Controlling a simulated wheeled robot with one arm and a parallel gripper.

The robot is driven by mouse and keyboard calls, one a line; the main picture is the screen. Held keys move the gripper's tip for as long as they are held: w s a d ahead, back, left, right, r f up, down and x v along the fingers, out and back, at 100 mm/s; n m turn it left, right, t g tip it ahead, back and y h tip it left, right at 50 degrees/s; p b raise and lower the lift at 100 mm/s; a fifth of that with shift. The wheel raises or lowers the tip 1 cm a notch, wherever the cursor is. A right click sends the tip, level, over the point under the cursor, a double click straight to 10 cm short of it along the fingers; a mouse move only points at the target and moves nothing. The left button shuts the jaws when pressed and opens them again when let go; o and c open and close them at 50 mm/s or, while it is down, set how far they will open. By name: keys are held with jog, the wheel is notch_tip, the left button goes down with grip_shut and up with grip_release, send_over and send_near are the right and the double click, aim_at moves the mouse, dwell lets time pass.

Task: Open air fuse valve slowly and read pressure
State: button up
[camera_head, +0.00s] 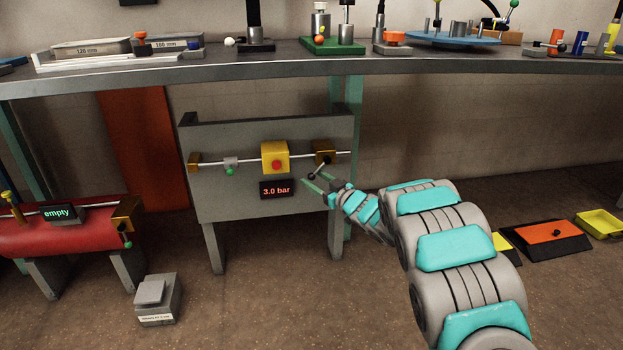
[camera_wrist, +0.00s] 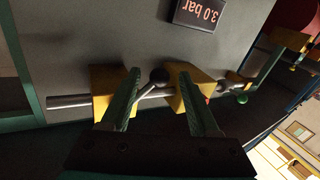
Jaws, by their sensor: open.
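A grey panel (camera_head: 235,195) carries a horizontal pipe with a brass block (camera_head: 324,148) at its right end. A lever with a black knob (camera_head: 311,176) slants down from this block. A black display (camera_head: 277,190) on the panel reads 3.0 bar; it shows upside down in the wrist view (camera_wrist: 200,13). My gripper (camera_head: 318,182) is open at the lever. In the wrist view, the black knob (camera_wrist: 159,76) lies between the green fingers of my gripper (camera_wrist: 159,80), with gaps at both sides. I cannot tell which fitting is the air fuse valve.
A yellow box with a red button (camera_head: 275,157) and a small green-knobbed valve (camera_head: 230,165) sit further left on the pipe. A metal bench (camera_head: 290,72) overhangs the panel. A red tank (camera_head: 60,238), its display reading empty, and a grey pedal box (camera_head: 158,300) stand left.

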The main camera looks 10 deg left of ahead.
jog(key=shift+x, duration=1.05)
jog(key=shift+c, duration=0.4)
grip_shut()
